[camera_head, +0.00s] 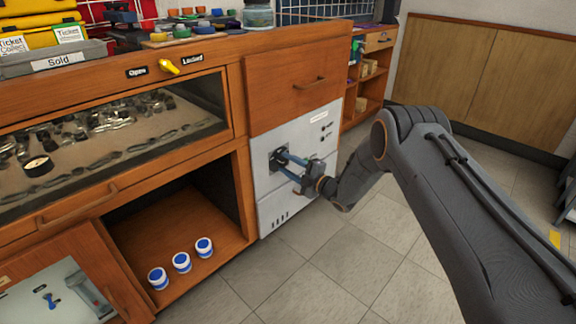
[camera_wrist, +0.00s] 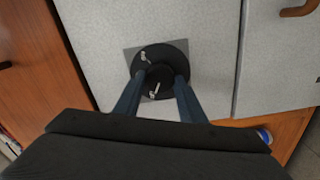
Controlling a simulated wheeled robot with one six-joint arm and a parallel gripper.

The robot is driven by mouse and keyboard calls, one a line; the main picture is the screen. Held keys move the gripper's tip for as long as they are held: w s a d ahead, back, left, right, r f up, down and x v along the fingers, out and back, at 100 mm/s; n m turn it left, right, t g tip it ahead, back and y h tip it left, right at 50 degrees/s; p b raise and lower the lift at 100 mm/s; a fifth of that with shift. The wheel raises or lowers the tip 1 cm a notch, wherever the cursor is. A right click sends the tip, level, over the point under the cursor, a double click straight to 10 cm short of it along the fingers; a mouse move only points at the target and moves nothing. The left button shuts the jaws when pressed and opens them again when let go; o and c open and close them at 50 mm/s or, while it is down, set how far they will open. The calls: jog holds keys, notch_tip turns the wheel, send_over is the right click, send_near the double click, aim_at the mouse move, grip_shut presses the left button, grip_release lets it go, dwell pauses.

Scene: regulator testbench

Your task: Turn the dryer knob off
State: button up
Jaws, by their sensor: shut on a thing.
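The dryer (camera_head: 268,205) is a light grey panel set into the wooden cabinet, below a drawer. Its knob (camera_head: 277,158) is dark and round, on the upper left of the panel, mostly hidden by my fingers in the head view. In the wrist view the black knob (camera_wrist: 160,66) shows on a grey square plate, with small white marks on its face. My gripper (camera_head: 284,163) reaches it from the right. In the wrist view my gripper (camera_wrist: 159,80) has its two blue fingers on either side of the knob's raised middle, shut on it.
An open wooden shelf (camera_head: 215,240) with several blue-and-white jars stands left of the dryer. A glass display case (camera_head: 110,140) and a yellow Open/Locked knob (camera_head: 169,67) are further left. A drawer (camera_head: 300,75) is above the dryer. The tiled floor (camera_head: 330,265) in front is clear.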

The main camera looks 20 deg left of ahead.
jog(key=o, duration=1)
jog(key=shift+o, duration=0.2)
jog(key=p+v, duration=0.2)
jog(key=v, duration=0.5)
jog(key=shift+s+d, duration=0.2)
jog(key=shift+d, duration=0.2)
